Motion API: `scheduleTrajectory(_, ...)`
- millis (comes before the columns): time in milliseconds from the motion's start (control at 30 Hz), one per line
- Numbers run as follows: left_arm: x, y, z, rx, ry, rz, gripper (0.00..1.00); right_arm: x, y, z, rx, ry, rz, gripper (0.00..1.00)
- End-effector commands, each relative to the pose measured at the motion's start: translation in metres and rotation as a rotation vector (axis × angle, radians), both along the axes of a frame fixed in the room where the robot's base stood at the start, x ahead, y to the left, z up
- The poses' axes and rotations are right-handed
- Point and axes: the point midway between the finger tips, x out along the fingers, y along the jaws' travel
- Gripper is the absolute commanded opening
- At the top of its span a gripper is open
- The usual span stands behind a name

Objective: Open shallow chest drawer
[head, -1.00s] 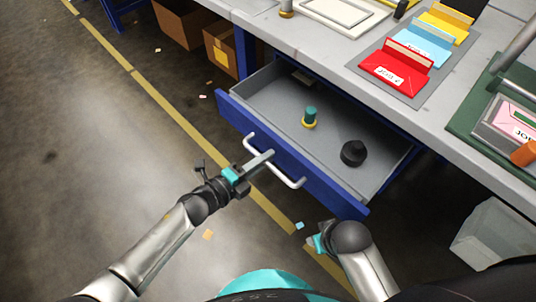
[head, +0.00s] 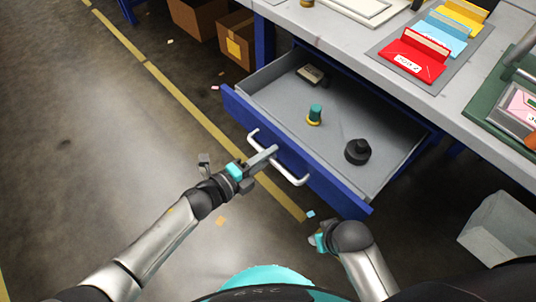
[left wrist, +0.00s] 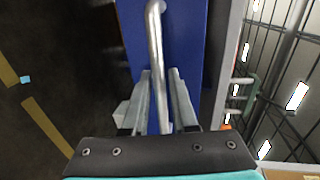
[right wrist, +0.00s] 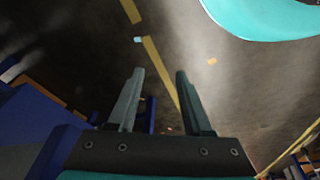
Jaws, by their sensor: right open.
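The shallow drawer (head: 262,98) is pulled well out from under the workbench, with its blue front (head: 333,196) facing me. Its silver bar handle (head: 278,165) also shows in the left wrist view (left wrist: 155,40). My left gripper (head: 268,156) is at the handle, with its fingers closed around the bar. My right gripper (head: 314,241) is low near the drawer's right front corner, apart from it. In the right wrist view (right wrist: 160,72) its fingers are spread and empty above the floor.
In the drawer are a green-and-yellow piece (head: 315,115), a black round knob (head: 357,151) and a dark small box (head: 312,75). Coloured envelopes (head: 412,62) stand on the bench. Cardboard boxes (head: 236,38) sit below. A pale bin (head: 500,225) is at right.

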Motion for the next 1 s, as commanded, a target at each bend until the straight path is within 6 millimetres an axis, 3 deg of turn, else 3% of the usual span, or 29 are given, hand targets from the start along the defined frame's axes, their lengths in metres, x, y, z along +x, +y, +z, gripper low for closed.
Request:
scheduleTrajectory(533, -0.004, 0.005, 0.001, 0.001, 0.002, -0.001, 0.3, 0.002, 0.0, 0.004, 0.001, -0.008, -0.001, 0.5)
scheduleTrajectory(1000, -0.05, 0.062, 0.018, 0.002, 0.003, -0.001, 0.3, -0.023, -0.011, -0.042, -0.018, 0.044, 0.004, 0.5)
